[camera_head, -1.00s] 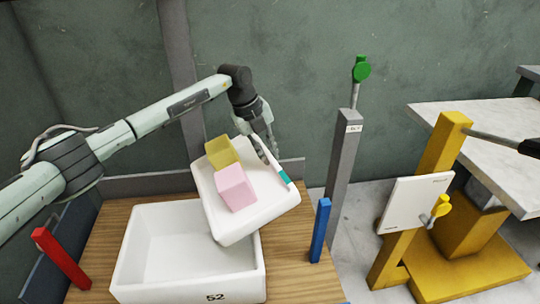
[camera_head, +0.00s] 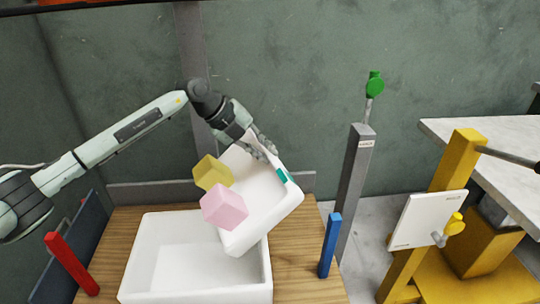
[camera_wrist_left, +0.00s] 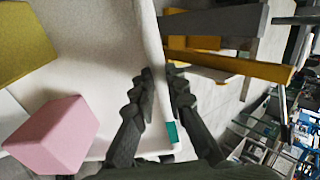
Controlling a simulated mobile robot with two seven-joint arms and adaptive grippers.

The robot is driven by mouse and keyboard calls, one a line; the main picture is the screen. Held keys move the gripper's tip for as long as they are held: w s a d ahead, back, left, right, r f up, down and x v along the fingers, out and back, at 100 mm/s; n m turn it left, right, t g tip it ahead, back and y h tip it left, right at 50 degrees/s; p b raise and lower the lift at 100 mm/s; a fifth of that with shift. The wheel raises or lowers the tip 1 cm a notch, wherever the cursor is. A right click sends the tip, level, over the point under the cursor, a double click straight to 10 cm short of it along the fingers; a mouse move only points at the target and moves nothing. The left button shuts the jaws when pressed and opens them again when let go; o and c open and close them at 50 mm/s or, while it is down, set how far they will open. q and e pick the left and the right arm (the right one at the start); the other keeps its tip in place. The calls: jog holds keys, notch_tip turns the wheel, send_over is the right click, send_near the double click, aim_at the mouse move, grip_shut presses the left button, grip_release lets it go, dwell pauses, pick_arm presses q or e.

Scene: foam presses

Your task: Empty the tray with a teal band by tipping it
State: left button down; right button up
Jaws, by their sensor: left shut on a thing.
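The white tray (camera_head: 262,203) with a teal band (camera_head: 282,175) is held tilted above the table, its left side lower, over the right part of the white bin. My left gripper (camera_head: 266,150) is shut on the tray's rim near the band. In the left wrist view the fingers (camera_wrist_left: 152,100) straddle the rim beside the teal band (camera_wrist_left: 172,132). A yellow foam block (camera_head: 211,172) and a pink foam block (camera_head: 224,206) are at the tray's lower left side, overlapping its edge. Whether they still touch the tray is unclear. My right gripper is not in view.
The white bin (camera_head: 146,255) stands on the wooden table (camera_head: 295,262) and looks empty. A red post (camera_head: 70,264) stands at left, a blue post (camera_head: 330,245) at right. A grey post with a green knob (camera_head: 375,82) and a yellow frame (camera_head: 440,190) stand further right.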

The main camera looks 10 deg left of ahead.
pick_arm(q)
jog(key=shift+s+a+r+t+h, duration=0.25)
jog(key=shift+s+a+r+h, duration=0.2)
jog(key=shift+a, duration=0.25)
jog(key=shift+s+a+r+t+h, duration=0.25)
jog(key=shift+s+a+r+h, duration=0.05)
jog(key=shift+a+r+h, duration=0.3)
jog(key=s+a+r+t+h, duration=0.2)
jog(key=s+a+h, duration=0.2)
jog(key=a, duration=0.3)
jog(key=shift+a+b, duration=0.2)
jog(key=shift+b, duration=0.25)
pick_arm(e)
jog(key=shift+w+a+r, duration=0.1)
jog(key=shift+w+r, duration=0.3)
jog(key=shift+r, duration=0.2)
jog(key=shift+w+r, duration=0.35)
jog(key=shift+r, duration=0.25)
pick_arm(q)
jog(key=shift+t, duration=0.4)
